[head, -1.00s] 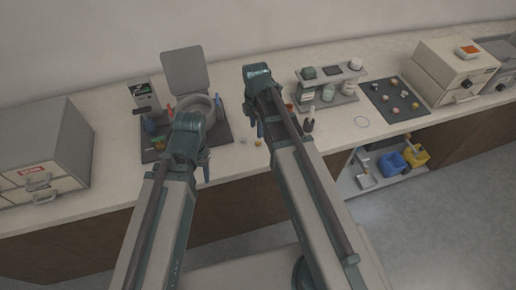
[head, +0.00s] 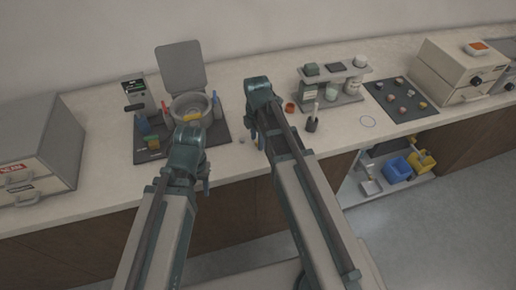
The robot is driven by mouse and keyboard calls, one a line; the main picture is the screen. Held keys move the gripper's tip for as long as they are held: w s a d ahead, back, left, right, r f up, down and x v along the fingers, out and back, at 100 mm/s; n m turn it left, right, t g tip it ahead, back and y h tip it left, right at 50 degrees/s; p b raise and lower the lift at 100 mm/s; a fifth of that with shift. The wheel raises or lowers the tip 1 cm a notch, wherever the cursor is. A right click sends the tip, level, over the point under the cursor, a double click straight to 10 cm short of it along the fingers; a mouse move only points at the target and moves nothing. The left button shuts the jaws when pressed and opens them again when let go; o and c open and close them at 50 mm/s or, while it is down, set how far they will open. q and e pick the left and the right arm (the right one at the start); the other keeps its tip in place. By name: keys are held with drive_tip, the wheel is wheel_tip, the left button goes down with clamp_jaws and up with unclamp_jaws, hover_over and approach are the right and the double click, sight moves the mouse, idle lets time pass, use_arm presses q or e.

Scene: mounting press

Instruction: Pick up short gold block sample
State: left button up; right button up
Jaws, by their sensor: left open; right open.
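Several small blocks sit on the dark mat (head: 388,87) at the right of the counter, some of them gold or orange in tone. A yellowish one (head: 422,105) lies near the mat's front right. They are too small to tell which is the short gold block. My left gripper (head: 205,178) is open, in front of the mounting press, its jaws mostly hidden by its own wrist. My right gripper (head: 256,132) is open above the counter, right of the press and well left of the mat. Neither gripper touches a block.
The mounting press (head: 180,68) stands with its lid up on a dark mat. A rack with jars (head: 333,84), a dark holder (head: 312,124) and an orange cup (head: 290,107) stand between my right gripper and the sample mat.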

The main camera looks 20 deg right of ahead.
use_arm(q)
drive_tip(key=shift+f, duration=0.2)
use_arm(e)
drive_tip(key=shift+f, duration=0.15)
clamp_jaws()
